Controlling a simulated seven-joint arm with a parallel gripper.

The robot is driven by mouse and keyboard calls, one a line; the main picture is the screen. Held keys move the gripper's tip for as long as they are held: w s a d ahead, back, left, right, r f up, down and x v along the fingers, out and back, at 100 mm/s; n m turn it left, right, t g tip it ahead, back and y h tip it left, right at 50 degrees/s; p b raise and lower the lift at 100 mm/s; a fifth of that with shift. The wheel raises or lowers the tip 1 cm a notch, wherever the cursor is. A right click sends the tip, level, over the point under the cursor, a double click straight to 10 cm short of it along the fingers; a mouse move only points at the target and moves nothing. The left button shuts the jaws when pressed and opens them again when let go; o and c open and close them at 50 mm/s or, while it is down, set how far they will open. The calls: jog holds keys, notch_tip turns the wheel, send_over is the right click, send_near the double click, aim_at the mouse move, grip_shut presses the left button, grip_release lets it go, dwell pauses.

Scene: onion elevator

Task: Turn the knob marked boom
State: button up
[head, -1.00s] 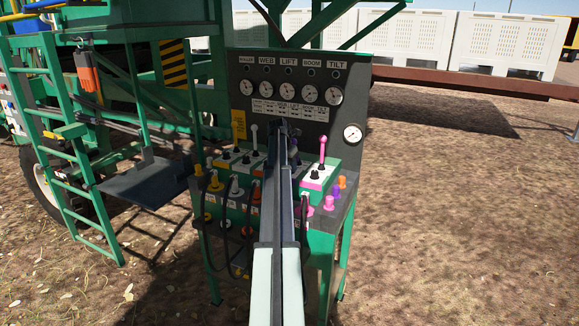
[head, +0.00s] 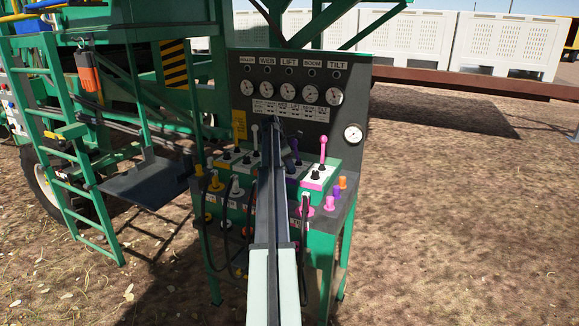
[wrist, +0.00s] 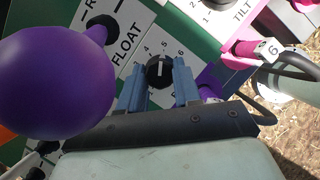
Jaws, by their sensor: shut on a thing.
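A black knob (wrist: 159,71) with a white pointer line sits on a white plate with a number scale in the wrist view. Its name label is mostly covered by my gripper, so I cannot read it in full. My gripper (wrist: 158,83) has its two blue fingers on either side of this knob, shut on it. In the head view my arm covers the gripper and this knob. The BOOM gauge (head: 311,92) is on the upright black panel behind.
A large purple lever ball (wrist: 55,83) stands close left of my gripper, on the FLOAT plate (wrist: 125,42). A black knob by TILT (wrist: 217,3) and a pink plug (wrist: 243,48) are to the right. A pink lever (head: 322,148) rises right of my arm.

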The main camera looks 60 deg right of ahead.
dwell(0.4)
jog(key=o, duration=1.1)
jog(key=shift+c, duration=0.2)
jog(key=v, duration=1.3)
jog(key=shift+r, duration=0.4)
jog(key=shift+w, duration=0.15)
